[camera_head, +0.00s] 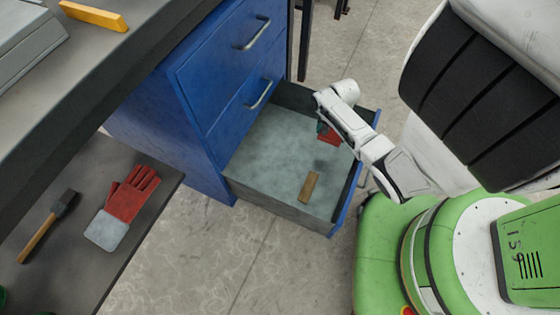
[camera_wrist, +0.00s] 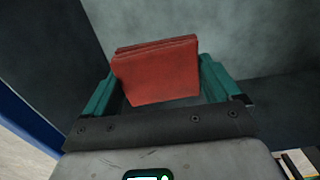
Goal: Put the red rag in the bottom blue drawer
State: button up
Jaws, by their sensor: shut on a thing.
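The red rag (camera_wrist: 156,74) is a folded red cloth held between the teal fingers of my gripper (camera_wrist: 157,80) in the wrist view. In the head view the rag (camera_head: 330,137) shows as a small red patch at the end of my arm, over the open bottom blue drawer (camera_head: 275,205). My gripper (camera_head: 322,130) is mostly hidden by my wrist there. The drawer is pulled out, with a grey inside and a blue front. The wrist view shows its grey inside close around the rag. I cannot tell whether the rag touches the drawer floor.
A brown block (camera_head: 310,187) lies in the drawer near its front. Two closed blue drawers (camera_head: 225,65) are above it. A grey worktop (camera_head: 110,60) with a yellow bar (camera_head: 94,15) is at upper left.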

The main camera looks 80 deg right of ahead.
aim_at(324, 152)
jog(key=shift+w+f+b, duration=0.25)
jog(key=shift+f+b, duration=0.2)
jog(key=shift+f, duration=0.35)
notch_tip(324, 152, down, 10)
jog(key=b, duration=0.7)
jog(key=shift+r, duration=0.15)
jog(key=o, duration=0.9)
jog(key=shift+r, duration=0.1)
jog(key=shift+o, duration=0.2)
jog(key=shift+r, duration=0.1)
notch_tip(324, 152, up, 12)
jog(key=p, duration=0.8)
